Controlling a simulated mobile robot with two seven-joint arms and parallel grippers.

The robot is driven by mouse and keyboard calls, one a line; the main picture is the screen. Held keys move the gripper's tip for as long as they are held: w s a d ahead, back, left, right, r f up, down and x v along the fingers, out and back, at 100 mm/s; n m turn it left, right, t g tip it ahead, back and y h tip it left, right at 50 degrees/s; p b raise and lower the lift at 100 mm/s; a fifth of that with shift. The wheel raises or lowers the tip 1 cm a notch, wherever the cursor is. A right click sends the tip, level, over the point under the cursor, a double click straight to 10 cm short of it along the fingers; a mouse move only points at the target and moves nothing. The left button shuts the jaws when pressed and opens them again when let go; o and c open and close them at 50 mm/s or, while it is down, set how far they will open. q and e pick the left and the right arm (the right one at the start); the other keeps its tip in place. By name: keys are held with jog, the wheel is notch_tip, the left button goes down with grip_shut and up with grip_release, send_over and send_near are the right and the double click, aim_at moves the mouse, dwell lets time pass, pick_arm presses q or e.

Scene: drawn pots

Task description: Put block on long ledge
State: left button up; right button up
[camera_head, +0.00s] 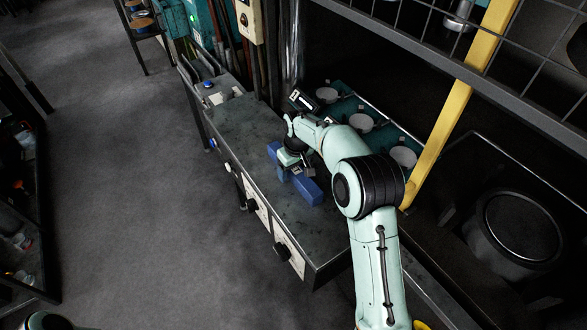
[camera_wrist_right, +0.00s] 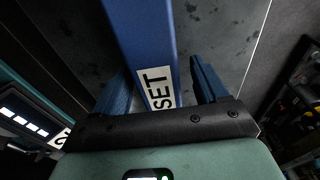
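The blue block (camera_head: 309,190) is a long bar lying on the grey, worn metal worktop (camera_head: 238,130). Its middle is hidden under my right gripper (camera_head: 289,167), which reaches down over it. In the right wrist view the block (camera_wrist_right: 143,38) runs up between the two blue fingers of my right gripper (camera_wrist_right: 160,88), with a white label reading "SET". A gap shows between the block and the right finger; the left finger is very close to it. The fingers look spread around the block. I cannot tell for sure which surface is the long ledge. My left gripper is not in view.
A teal rack (camera_head: 344,108) with white round bowls (camera_head: 361,122) stands behind the worktop. A yellow post (camera_head: 462,100) and a wire mesh rise on the right. A dark round pot (camera_head: 520,228) stands at the lower right. The worktop left of the block is mostly clear.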

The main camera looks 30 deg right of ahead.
aim_at(296, 170)
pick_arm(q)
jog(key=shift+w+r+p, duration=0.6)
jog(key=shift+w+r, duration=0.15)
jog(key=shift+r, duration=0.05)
pick_arm(e)
notch_tip(296, 170, up, 12)
jog(key=s, duration=0.1)
jog(key=shift+s, duration=0.25)
